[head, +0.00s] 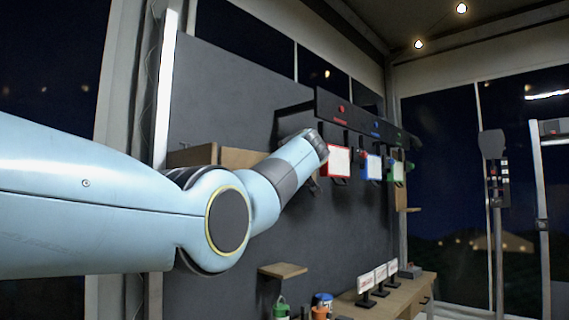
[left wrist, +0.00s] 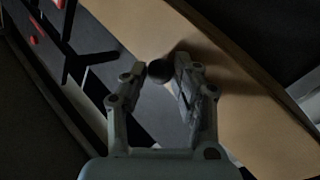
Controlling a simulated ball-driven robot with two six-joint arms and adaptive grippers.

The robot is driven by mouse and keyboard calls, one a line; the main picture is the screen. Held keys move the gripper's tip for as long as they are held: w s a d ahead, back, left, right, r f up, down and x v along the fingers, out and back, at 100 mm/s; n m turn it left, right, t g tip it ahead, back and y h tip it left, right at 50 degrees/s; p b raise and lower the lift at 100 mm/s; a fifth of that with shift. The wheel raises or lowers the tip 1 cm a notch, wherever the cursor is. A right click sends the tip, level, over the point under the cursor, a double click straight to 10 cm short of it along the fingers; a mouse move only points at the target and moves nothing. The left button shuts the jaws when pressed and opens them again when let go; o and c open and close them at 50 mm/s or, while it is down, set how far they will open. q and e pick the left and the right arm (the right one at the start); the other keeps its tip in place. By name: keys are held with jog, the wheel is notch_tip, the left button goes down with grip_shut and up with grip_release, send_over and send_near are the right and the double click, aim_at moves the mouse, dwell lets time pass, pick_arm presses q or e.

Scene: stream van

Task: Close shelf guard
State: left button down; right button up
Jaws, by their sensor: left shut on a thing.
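A tan wooden panel (left wrist: 235,95), which looks like the shelf guard, fills much of the left wrist view behind my fingers. Its wood also shows in the head view (head: 205,156), partly covered by my arm. A dark round knob (left wrist: 159,70) sits in front of the panel. My left gripper (left wrist: 156,78) has its two fingers on either side of the knob and is shut on it. In the head view my left arm reaches toward the dark wall, and its fingers are hidden behind the wrist. My right gripper is out of view.
A dark rail (head: 350,118) on the wall carries red, blue and green framed cards (head: 338,161) close to my wrist. A small wooden shelf (head: 283,270) is below. A bench (head: 405,290) with small signs stands at lower right.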

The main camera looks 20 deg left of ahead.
pick_arm(q)
jog(key=shift+r, duration=0.95)
jog(key=c, duration=1.3)
grip_release()
jog(key=shift+o, duration=1.2)
jog(key=shift+w+d+f, duration=0.1)
jog(key=shift+w+d, duration=0.15)
jog(key=shift+w, duration=0.05)
jog(key=shift+s+a, duration=0.2)
jog(key=shift+a, duration=0.05)
jog(key=shift+s+a+f, duration=0.1)
jog(key=shift+s+f, duration=0.05)
jog(key=shift+f, duration=0.1)
